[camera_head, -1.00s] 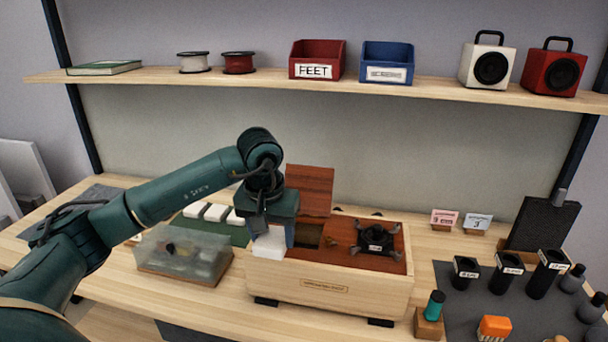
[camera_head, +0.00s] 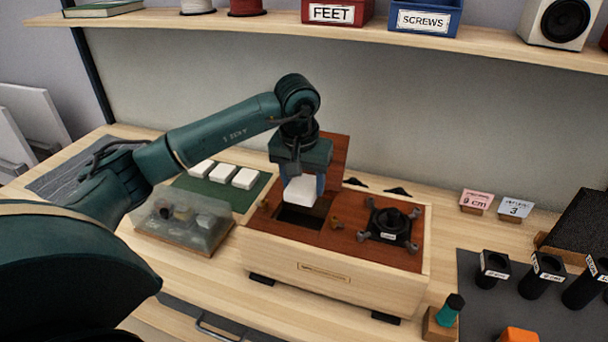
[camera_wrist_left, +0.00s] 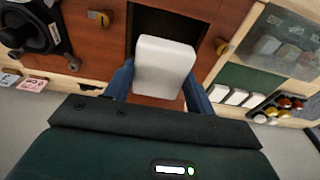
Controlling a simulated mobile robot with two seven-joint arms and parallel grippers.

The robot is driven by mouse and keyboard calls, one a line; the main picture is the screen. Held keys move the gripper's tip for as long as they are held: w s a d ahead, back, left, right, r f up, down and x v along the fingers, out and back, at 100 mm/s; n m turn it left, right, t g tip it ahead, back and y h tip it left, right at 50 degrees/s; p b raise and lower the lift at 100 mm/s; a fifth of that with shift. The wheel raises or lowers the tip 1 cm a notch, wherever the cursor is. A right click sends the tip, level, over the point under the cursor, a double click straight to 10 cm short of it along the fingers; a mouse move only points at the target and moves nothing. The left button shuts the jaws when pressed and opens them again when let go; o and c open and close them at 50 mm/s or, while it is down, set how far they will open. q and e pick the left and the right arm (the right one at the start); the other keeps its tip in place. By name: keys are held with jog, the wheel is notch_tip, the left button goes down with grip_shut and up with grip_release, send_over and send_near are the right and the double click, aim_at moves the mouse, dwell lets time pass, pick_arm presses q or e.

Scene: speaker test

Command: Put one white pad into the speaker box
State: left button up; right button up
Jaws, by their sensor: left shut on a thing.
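My left gripper (camera_head: 301,184) is shut on a white pad (camera_head: 300,191). It holds the pad just above the rectangular opening (camera_head: 299,217) in the top of the wooden speaker box (camera_head: 330,279). In the left wrist view the pad (camera_wrist_left: 165,67) sits between the two blue fingers and covers part of the dark opening (camera_wrist_left: 170,24). A red-brown panel (camera_head: 334,157) stands upright behind the opening. A black speaker driver (camera_head: 390,225) is set in the box top at the right. Several more white pads (camera_head: 222,173) lie on a green mat (camera_head: 203,194). My right gripper is not in view.
A clear-lidded case (camera_head: 180,222) stands left of the box. A small wooden block with a green-capped item (camera_head: 449,309) is near its front right corner. Black cylinders (camera_head: 541,274) stand on a dark mat at right. A shelf (camera_head: 400,37) runs above.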

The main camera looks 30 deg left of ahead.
pick_arm(q)
notch_tip(320, 180, down, 2)
jog(key=shift+f+b, duration=0.1)
jog(key=shift+b, duration=0.4)
jog(key=shift+f+b, duration=0.75)
jog(key=shift+f, duration=0.15)
notch_tip(320, 180, down, 2)
jog(key=shift+f+b, duration=0.2)
jog(key=shift+b, duration=0.8)
jog(key=shift+f, duration=0.2)
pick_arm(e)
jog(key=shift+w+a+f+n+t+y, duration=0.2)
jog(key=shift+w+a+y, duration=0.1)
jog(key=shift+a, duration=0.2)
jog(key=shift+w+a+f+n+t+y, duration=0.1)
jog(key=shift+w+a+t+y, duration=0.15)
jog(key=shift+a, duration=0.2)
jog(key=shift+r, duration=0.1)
pick_arm(q)
jog(key=o, duration=1)
jog(key=r, duration=0.4)
jog(key=s+r, duration=0.1)
jog(key=r, duration=0.3)
jog(key=s+r+b, duration=0.1)
jog(key=r, duration=0.4)
jog(key=shift+d, duration=0.25)
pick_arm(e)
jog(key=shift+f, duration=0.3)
